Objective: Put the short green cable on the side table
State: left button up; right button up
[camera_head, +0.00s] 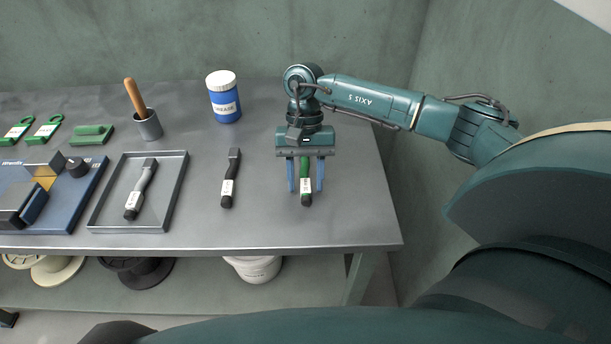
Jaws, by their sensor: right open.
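The short green cable (306,176) lies on the grey workbench, toward its right end. It has a white label and a dark end pointing at the front edge. My right gripper (305,188) is over it, with one blue finger on each side of the cable. The fingers are apart and open; I cannot tell whether they touch it. The gripper body hides the cable's far end. My left gripper is not in view. I cannot identify a side table in this view.
A black cable (229,180) lies left of the gripper. A grey tray (172,196) holds a grey cable (141,190). A grease jar (224,98), a cup with a wooden-handled tool (149,126) and a blue device (62,205) stand on the workbench (270,222). Its right front corner is clear.

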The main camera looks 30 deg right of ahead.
aim_at(305, 166)
jog(key=shift+r, duration=0.1)
jog(key=shift+r, duration=0.25)
jog(key=v, duration=1.1)
jog(key=shift+r, duration=0.3)
jog(key=shift+w, duration=0.1)
